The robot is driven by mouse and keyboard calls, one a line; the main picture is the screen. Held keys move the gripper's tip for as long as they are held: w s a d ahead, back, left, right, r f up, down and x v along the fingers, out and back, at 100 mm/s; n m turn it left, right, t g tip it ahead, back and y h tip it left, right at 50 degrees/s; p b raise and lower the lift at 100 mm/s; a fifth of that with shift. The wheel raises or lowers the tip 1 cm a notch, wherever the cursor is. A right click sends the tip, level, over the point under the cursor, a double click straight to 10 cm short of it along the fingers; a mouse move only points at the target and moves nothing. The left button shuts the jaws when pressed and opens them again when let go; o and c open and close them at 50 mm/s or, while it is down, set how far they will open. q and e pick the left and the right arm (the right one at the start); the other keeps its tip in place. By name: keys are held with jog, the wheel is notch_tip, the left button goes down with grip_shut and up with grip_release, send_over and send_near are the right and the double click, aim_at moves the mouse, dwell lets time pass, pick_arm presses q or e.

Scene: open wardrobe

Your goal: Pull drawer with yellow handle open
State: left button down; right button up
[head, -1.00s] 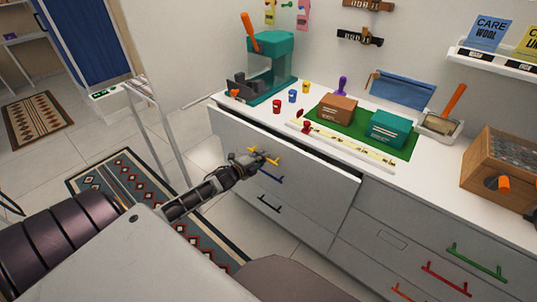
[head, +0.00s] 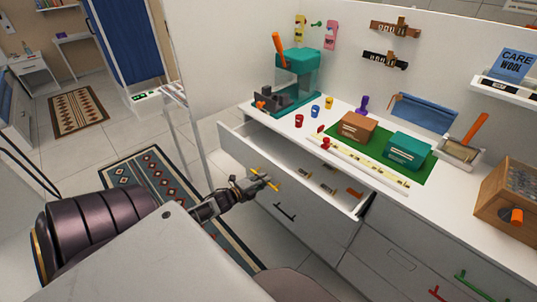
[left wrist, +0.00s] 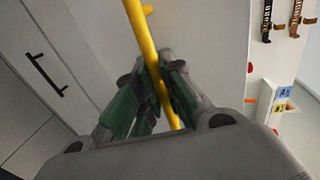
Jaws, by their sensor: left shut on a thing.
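The drawer (head: 232,149) under the white counter stands pulled out, and its inside shows in the head view. Its yellow handle (head: 277,184) is on the drawer front. My left gripper (head: 262,182) is shut on this handle. In the left wrist view the yellow bar (left wrist: 142,40) runs between the green-padded fingers (left wrist: 152,98). My right gripper is not in view.
Several small items, one an orange-ended piece (head: 354,193), lie in the open drawer. A lower drawer with a black handle (head: 285,212) is closed. The counter (head: 285,125) holds a teal machine (head: 298,75) and boxes. A patterned rug (head: 150,180) lies on the floor.

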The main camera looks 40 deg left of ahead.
pick_arm(q)
jog(key=f+p+v, duration=0.2)
jog(key=p+v, duration=0.3)
jog(key=v, duration=0.8)
jog(key=shift+s+f, duration=0.2)
jog(key=shift+s, duration=0.05)
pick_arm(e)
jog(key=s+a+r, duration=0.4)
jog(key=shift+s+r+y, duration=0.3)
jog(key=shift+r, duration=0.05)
pick_arm(q)
jog(key=c, duration=1.6)
grip_release()
jog(key=shift+o, duration=0.4)
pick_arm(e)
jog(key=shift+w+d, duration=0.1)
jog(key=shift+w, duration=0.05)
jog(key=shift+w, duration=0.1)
